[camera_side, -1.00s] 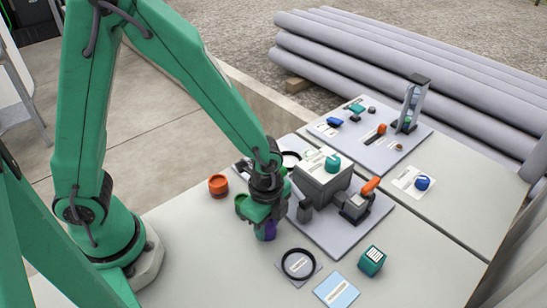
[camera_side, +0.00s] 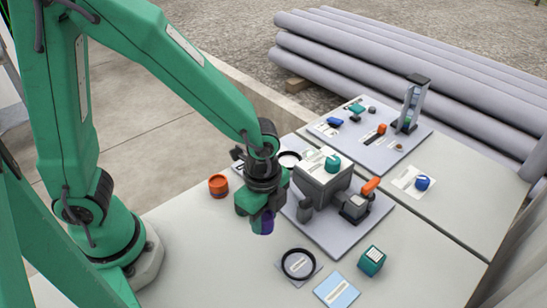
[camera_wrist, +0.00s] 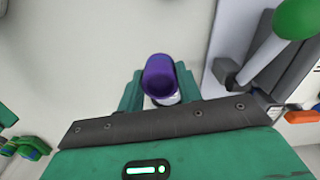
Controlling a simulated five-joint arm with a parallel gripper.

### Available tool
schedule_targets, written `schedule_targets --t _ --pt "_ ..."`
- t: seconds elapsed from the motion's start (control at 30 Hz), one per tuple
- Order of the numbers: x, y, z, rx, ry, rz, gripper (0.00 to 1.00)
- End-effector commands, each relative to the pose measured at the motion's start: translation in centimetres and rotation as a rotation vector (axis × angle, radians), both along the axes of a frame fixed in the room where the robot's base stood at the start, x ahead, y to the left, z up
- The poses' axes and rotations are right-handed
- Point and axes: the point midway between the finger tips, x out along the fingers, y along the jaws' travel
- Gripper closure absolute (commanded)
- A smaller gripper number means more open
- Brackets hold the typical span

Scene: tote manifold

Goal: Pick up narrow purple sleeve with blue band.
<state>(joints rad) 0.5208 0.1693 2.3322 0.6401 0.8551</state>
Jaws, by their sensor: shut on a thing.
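The narrow purple sleeve (camera_side: 264,222) shows under my gripper (camera_side: 256,212) in the side view.
A grey board (camera_side: 345,238) with a grey box (camera_side: 318,185) and an orange-handled clamp (camera_side: 370,186) stands right of my gripper. An orange cap (camera_side: 218,184) is to the left. A black ring (camera_side: 298,264), a blue card (camera_side: 336,291) and a teal cube (camera_side: 371,261) lie in front.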

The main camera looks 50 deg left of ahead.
Motion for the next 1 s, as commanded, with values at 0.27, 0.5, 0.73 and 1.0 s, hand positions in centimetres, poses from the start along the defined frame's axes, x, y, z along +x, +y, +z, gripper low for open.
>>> schedule_targets --t 0.27,0.5,0.73,1.0 --pt "-4.0 -2.6 2.8 -0.002 -0.004 -0.006 0.88" --pt "-6.6 -4.2 4.6 -0.002 -0.002 -0.004 0.88" --pt "-7.8 -5.0 5.5 -0.001 -0.001 -0.001 0.88" --pt "-8.2 -5.2 5.8 0.000 0.000 0.001 0.88"
